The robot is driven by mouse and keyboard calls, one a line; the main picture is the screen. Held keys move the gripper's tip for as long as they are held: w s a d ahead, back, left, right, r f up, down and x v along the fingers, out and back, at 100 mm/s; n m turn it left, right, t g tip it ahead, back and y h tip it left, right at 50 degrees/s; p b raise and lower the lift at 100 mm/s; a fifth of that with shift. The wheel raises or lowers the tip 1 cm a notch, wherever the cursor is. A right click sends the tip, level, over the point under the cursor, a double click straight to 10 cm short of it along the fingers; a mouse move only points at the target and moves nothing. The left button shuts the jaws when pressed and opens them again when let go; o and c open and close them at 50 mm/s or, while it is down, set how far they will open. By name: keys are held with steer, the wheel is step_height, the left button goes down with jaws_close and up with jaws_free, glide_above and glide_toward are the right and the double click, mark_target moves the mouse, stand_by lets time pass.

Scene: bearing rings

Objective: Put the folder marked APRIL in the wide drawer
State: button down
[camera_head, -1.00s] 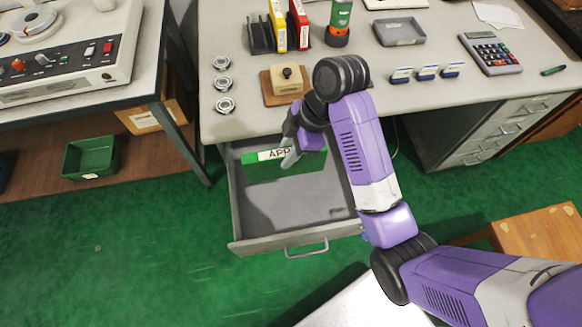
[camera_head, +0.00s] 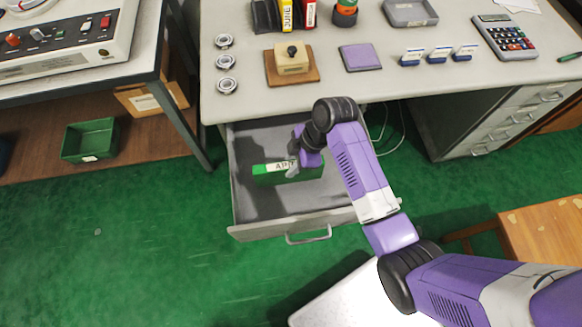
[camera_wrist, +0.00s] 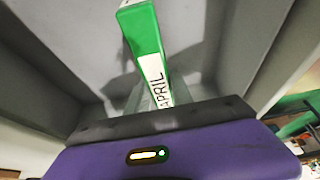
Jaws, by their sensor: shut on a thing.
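The green folder (camera_head: 264,177) has a white label reading APRIL, clear in the wrist view (camera_wrist: 147,32). My gripper (camera_head: 293,170) is shut on it from above. The wide drawer (camera_head: 272,207) under the bench is pulled open, with a grey interior and a front handle. The folder is held over or within the drawer's opening, its long side running left to right. I cannot tell whether its lower edge touches the drawer floor. The fingertips are mostly hidden behind my wrist in the wrist view.
The worktop (camera_head: 235,105) above the drawer holds several bearing rings, a stamp on a wooden base (camera_head: 292,65), a purple pad (camera_head: 360,57) and a calculator (camera_head: 505,37). A green bin (camera_head: 90,141) sits at left. The drawer floor in front of the folder is clear.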

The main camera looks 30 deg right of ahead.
steer(key=shift+f, duration=1.25)
steer(key=shift+f, duration=0.15)
steer(key=c, duration=1.1)
jaws_free()
steer(key=p+v, duration=0.1)
steer(key=v, duration=1.1)
steer(key=shift+d, duration=0.1)
